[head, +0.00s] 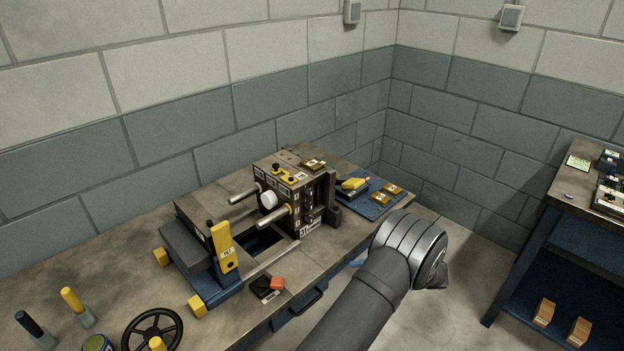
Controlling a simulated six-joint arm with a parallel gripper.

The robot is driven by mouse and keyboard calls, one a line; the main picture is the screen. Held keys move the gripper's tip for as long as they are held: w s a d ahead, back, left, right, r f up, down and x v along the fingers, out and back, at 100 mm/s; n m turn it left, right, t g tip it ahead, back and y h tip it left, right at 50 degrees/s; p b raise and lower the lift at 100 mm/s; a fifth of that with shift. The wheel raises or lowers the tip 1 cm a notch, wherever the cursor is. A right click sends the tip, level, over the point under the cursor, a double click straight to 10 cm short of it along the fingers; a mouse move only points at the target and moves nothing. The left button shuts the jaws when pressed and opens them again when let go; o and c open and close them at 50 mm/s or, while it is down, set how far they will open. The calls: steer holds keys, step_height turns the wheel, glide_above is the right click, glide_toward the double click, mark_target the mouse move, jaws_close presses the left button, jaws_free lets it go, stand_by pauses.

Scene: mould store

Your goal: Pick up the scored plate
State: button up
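Small brass-coloured plates lie on a blue mat (372,210) at the right end of the bench. One plate (380,200) is nearer and another plate (393,190) is just behind it. A third similar plate (313,165) lies on top of the mould machine. They are too small to tell which one is scored. My gripper (441,275) is in front of and to the right of the mat, apart from the plates. It is mostly hidden behind my wrist, and its fingers cannot be made out.
The mould machine (288,190) with rods stands left of the mat. A black and orange item (270,286) lies at the bench's front edge. A second blue bench (567,236) stands right, across open floor.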

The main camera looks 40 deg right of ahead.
steer(key=w+d+r+n+g, duration=0.3)
steer(key=w+d+r+n, duration=0.4)
steer(key=r, duration=0.4)
steer(key=n+g+h, duration=0.2)
steer(key=n+h, duration=0.3)
steer(key=n, duration=0.2)
glide_toward(313, 163)
steer(key=shift+w+a+f, duration=0.15)
steer(key=shift+a+f, duration=0.05)
steer(key=shift+f, duration=0.2)
steer(key=shift+w+a+f, duration=0.2)
steer(key=shift+a+f, duration=0.05)
steer(key=shift+f, duration=0.15)
steer(key=shift+d+x, duration=0.15)
steer(key=shift+x, duration=1.4)
steer(key=shift+d+x, duration=0.15)
steer(key=shift+x, duration=1.4)
steer(key=shift+w+r, duration=0.1)
steer(key=shift+c, duration=0.2)
steer(key=c, duration=1.4)
steer(key=shift+o, duration=0.2)
steer(key=shift+r, duration=0.1)
